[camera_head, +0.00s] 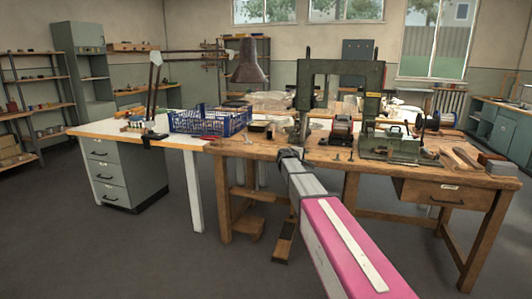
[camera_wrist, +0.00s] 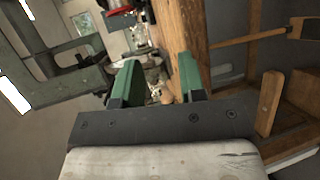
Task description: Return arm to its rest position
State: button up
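My arm reaches from the lower right of the head view toward the front edge of the wooden workbench (camera_head: 262,150). Its dark end (camera_head: 290,153) shows at that edge, below the tufting machine (camera_head: 304,88); the fingers cannot be made out there. In the wrist view my gripper (camera_wrist: 158,66) has two green fingers standing apart with a clear gap. Nothing is visibly held between them. The bench's wooden edge (camera_wrist: 195,30) runs beyond the right finger. The machine's grey-green frame (camera_wrist: 45,90) fills the left side of the wrist view.
A blue crate (camera_head: 208,121) and a lamp (camera_head: 249,66) stand left of the machine. A motor-like unit (camera_head: 341,130), a green device (camera_head: 395,145) and wooden blocks (camera_head: 460,158) lie to the right. A drawer cabinet (camera_head: 125,172) is at left. Open floor (camera_head: 150,250) lies in front.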

jog(key=s+d+f+m+g+y, duration=0.2)
jog(key=s+f+m+g, duration=0.1)
jog(key=s+f, duration=0.75)
jog(key=s+d+f+m+g+y, duration=0.2)
jog(key=s+f+m+g, duration=0.15)
jog(key=s+f, duration=0.7)
jog(key=s+a+f+m+g+y, duration=0.1)
jog(key=s+a+f+g+y, duration=0.1)
jog(key=s, duration=0.9)
jog(key=s+a+f+m+g+y, duration=0.2)
jog(key=s+f+y, duration=0.1)
jog(key=s, duration=0.9)
jog(key=shift+a+f+g+y, duration=0.2)
jog(key=shift+g+y, duration=0.15)
jog(key=shift+y, duration=0.25)
